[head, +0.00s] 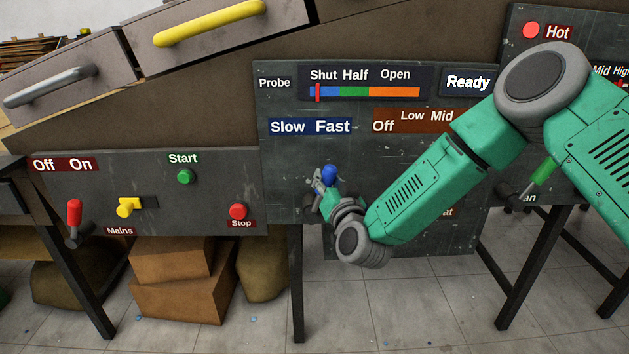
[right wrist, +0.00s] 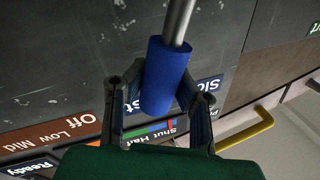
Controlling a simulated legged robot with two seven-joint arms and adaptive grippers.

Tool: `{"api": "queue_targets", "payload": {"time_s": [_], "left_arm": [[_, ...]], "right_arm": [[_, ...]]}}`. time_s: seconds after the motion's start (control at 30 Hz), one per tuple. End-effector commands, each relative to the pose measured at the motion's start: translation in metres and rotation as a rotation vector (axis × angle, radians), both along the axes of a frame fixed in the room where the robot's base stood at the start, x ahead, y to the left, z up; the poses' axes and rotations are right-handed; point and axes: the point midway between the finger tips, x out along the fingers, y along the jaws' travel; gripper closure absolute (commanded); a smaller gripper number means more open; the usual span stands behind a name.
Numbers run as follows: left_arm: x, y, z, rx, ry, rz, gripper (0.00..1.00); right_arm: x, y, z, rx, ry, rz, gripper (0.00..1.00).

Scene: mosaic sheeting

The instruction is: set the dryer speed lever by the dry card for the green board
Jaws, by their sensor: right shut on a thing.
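The lever with the blue handle (head: 329,174) is on the dark panel below the blue "Slow Fast" label (head: 310,126). The top of the handle is under the word "Fast"; its pivot is hidden behind my gripper. My right gripper (head: 322,190) is shut on this handle. In the right wrist view the blue handle (right wrist: 163,82) sits between both fingers, with its grey metal rod (right wrist: 180,20) leading to the panel. I cannot make out a dry card or a green board. My left gripper is not in view.
A "Probe" scale (head: 364,92) has its red marker near "Shut". A "Ready" sign (head: 468,82) is beside it. My right arm covers part of the "Off Low Mid" label (head: 410,121). At left are a red lever (head: 74,212), a yellow switch (head: 128,207) and Start and Stop buttons.

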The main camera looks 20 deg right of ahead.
Motion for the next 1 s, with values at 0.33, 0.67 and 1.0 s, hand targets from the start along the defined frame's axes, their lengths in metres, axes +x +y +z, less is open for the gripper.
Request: {"api": "queue_targets", "payload": {"time_s": [0.33, 0.67, 1.0], "left_arm": [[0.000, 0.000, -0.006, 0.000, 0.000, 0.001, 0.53], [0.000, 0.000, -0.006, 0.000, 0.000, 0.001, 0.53], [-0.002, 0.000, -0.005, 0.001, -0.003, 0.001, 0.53]], "right_arm": [[-0.004, -0.014, -0.009, 0.118, -0.027, -0.004, 1.00], [-0.004, -0.013, -0.009, 0.117, -0.027, -0.004, 0.53], [-0.013, -0.012, -0.009, 0.116, -0.027, -0.002, 0.53]]}}
